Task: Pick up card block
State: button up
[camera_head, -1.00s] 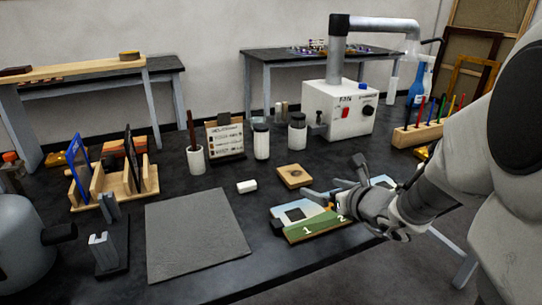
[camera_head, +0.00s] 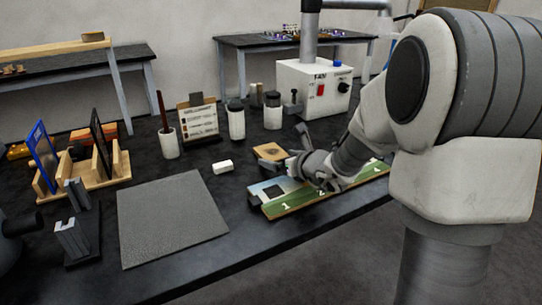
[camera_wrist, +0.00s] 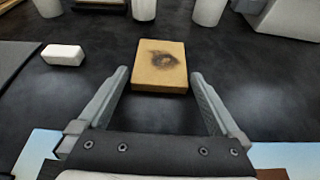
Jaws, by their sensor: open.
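A flat tan block with a dark brown smudge on top, which looks like the card block (camera_wrist: 162,66), lies on the black bench. It also shows in the head view (camera_head: 268,150), partly covered by my gripper. My gripper (camera_wrist: 159,88) is open and empty. In the wrist view its two fingers point at the block, one toward each side. The block's near edge is about level with the fingertips. I cannot tell whether either finger touches it.
A small white block (camera_wrist: 63,54) lies left of the tan block. A green numbered strip (camera_head: 293,203) lies along the bench front, below my gripper. Behind stand jars (camera_head: 236,122), a sign stand (camera_head: 198,122) and a white machine (camera_head: 312,88). A grey mat (camera_head: 172,215) lies left.

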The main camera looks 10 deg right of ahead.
jog(key=c, duration=1.1)
jog(key=shift+r+p, duration=0.3)
jog(key=shift+r, duration=0.3)
jog(key=r+p, duration=0.1)
jog(key=r, duration=0.1)
jog(key=r+p, duration=0.1)
jog(key=r, duration=0.1)
jog(key=shift+s+d, duration=0.2)
jog(key=shift+d, duration=0.2)
jog(key=s+d+r+p, duration=0.4)
jog(key=s+d+r, duration=0.1)
jog(key=d, duration=0.4)
jog(key=shift+s+r, duration=0.4)
jog(key=shift+s, duration=0.15)
